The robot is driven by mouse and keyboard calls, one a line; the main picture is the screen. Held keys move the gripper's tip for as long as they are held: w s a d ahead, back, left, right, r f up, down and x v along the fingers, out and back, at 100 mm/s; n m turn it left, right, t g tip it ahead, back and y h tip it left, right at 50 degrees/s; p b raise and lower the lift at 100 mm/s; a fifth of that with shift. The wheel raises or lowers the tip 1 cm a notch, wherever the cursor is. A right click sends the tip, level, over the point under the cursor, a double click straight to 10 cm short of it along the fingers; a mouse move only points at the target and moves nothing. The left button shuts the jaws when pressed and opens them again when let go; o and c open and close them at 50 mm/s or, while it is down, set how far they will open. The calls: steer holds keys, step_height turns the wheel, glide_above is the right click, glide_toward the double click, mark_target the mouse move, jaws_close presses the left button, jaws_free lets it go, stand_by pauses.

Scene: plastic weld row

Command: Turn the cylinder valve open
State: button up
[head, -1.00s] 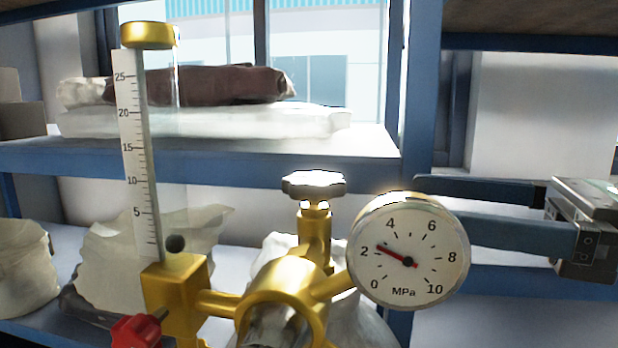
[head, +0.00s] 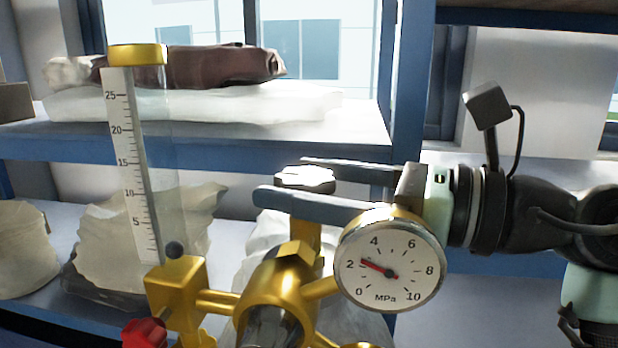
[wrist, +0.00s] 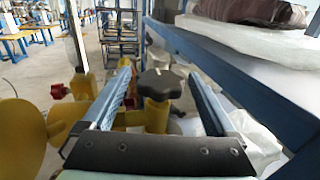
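The cylinder valve's dark lobed handwheel (head: 304,178) sits on top of a brass stem (head: 305,238); it also shows in the wrist view (wrist: 160,84). My gripper (head: 285,180) reaches in from the right with its two long blue-grey fingers, one on the near side and one on the far side of the handwheel. In the wrist view my gripper (wrist: 165,85) is open, with the handwheel between the fingers and visible gaps on both sides. The round pressure gauge (head: 389,266) reads about 2 MPa.
A flow tube with a scale (head: 130,165) and a red knob (head: 143,333) stand to the left. The gauge is close below my gripper. A blue shelf (head: 200,148) with bags runs behind, and a blue post (head: 407,90) rises behind the gripper.

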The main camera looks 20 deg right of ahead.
steer(key=c, duration=1.2)
steer(key=shift+o, duration=0.2)
steer(key=shift+y, duration=0.3)
steer(key=n+g+y+b, duration=0.2)
steer(key=g, duration=0.1)
steer(key=shift+n, duration=0.3)
steer(key=shift+w+r+n+g+y, duration=0.1)
steer(key=shift+n+g+y, duration=0.6)
steer(key=shift+g, duration=0.45)
steer(key=shift+n+g+y, duration=0.5)
steer(key=shift+n+g, duration=0.4)
steer(key=shift+g, duration=0.25)
steer(key=shift+d+n+g, duration=0.1)
steer(key=shift+n+g, duration=0.2)
steer(key=shift+g, duration=0.2)
steer(key=o, duration=1.4)
steer(key=shift+c, duration=0.2)
